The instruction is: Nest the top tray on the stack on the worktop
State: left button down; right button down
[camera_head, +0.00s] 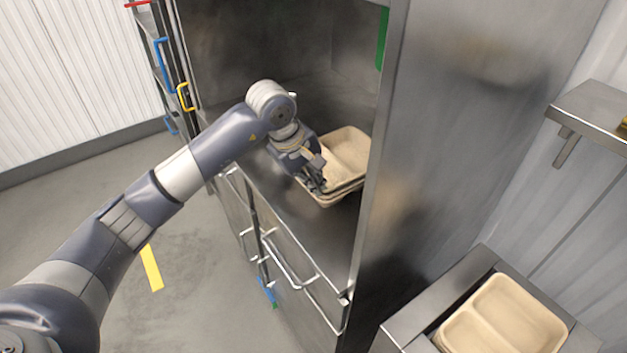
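Beige divided trays (349,148) sit in a stack on the steel floor of an open cabinet compartment. Several rims show at the near right corner. My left gripper (318,183) points down at the near left edge of this stack and covers part of it. Its fingers overlap the rim; whether they are open or shut on it cannot be told. Another beige divided tray (517,311) lies on the steel worktop (451,287) at the lower right. Whether more trays lie under it is not clear. My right gripper is not in view.
The cabinet's tall steel side wall (455,140) stands between the compartment and the worktop. Drawers with bar handles (287,266) are below the compartment. A steel wall shelf (597,106) juts out at the right.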

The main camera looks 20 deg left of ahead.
pick_arm(q)
jog(key=c, duration=1.8)
grip_release()
jog(key=shift+c, duration=0.2)
jog(key=shift+o, duration=0.6)
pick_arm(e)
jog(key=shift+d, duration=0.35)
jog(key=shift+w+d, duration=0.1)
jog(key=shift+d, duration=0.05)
pick_arm(q)
jog(key=v, duration=1.2)
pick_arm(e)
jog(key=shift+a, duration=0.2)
pick_arm(q)
jog(key=shift+f, duration=0.1)
